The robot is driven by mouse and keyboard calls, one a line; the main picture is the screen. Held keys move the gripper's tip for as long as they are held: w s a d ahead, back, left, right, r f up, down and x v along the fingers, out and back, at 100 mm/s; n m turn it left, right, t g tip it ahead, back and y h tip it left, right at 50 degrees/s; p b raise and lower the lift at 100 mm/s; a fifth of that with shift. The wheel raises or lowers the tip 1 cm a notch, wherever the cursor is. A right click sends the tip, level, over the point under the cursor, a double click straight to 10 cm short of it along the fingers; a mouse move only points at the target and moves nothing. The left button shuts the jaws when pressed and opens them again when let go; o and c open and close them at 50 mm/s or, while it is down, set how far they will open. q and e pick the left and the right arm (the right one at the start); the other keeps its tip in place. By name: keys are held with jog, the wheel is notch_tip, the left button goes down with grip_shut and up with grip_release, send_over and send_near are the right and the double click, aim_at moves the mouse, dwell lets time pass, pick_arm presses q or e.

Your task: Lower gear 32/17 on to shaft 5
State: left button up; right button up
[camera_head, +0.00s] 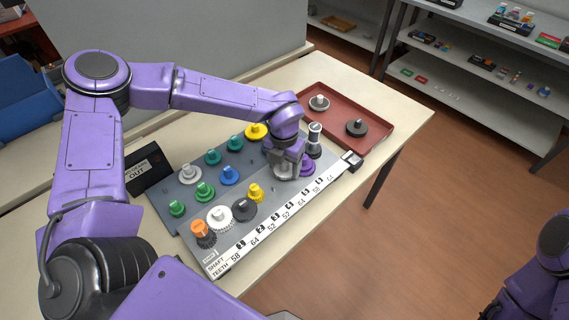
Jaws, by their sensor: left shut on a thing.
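My left gripper (285,160) points down over the right half of the grey gear board (225,245), shut on a light grey gear (282,174). The gripper covers much of this gear. I take it for gear 32/17, but no marking on it can be read. Shaft 5 is hidden under the gripper and gear, and I cannot tell whether the gear is around it or above it. A purple gear (308,168) is close on its right, and a yellow gear (256,192) stands to its left. My right gripper is out of view.
Several green, blue and yellow gears (256,131) stand behind on the board. A black gear (243,209), a white gear (219,218) and an orange-topped piece (202,232) are front left. A tall black-and-white piece (314,138) stands near the red tray (376,117).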

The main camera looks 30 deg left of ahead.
pick_arm(q)
jog(key=o, duration=1.1)
notch_tip(320, 180, up, 10)
jog(key=shift+r+b, duration=0.2)
jog(key=shift+b, duration=0.65)
